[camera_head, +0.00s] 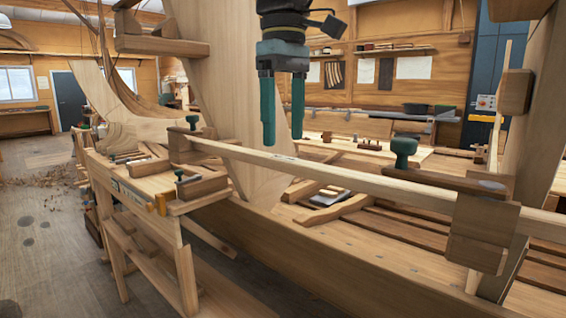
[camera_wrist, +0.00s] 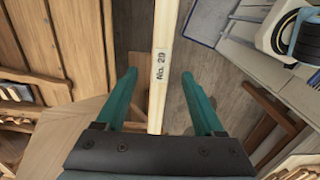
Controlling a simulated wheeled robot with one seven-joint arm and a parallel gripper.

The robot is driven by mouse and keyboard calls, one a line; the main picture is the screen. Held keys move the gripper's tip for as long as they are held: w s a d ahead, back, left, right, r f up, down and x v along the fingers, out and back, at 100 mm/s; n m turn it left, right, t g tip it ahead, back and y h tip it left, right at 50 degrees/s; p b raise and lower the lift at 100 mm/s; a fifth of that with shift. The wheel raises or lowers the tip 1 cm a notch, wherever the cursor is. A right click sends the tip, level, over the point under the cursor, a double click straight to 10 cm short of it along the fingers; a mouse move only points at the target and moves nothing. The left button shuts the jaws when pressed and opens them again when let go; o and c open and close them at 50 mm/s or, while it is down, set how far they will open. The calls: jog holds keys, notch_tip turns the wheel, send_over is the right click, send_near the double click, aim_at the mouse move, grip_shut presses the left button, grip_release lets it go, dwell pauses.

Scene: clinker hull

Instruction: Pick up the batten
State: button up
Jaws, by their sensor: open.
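The batten (camera_head: 340,174) is a long pale wooden strip. It runs from the left clamp area across to the right edge in the head view, on edge above the bench. My gripper (camera_head: 283,142) has two green fingers pointing down, open and empty, with the tips just above the batten. In the wrist view the batten (camera_wrist: 162,110) passes lengthwise between the fingers of my gripper (camera_wrist: 159,75), with a gap on each side.
A wooden clamp with a green knob (camera_head: 403,152) sits at the batten's right part, another green knob (camera_head: 192,122) near its left end. A broad upright plank (camera_head: 220,80) stands behind my gripper. A workbench (camera_head: 150,185) is at left. Open floor (camera_head: 40,235) lies left.

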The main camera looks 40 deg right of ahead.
aim_at(283, 158)
notch_tip(283, 158, down, 4)
jog(key=shift+f+p, duration=0.1)
jog(key=shift+p, duration=0.2)
jog(key=shift+c, duration=0.2)
grip_shut()
dwell(0.4)
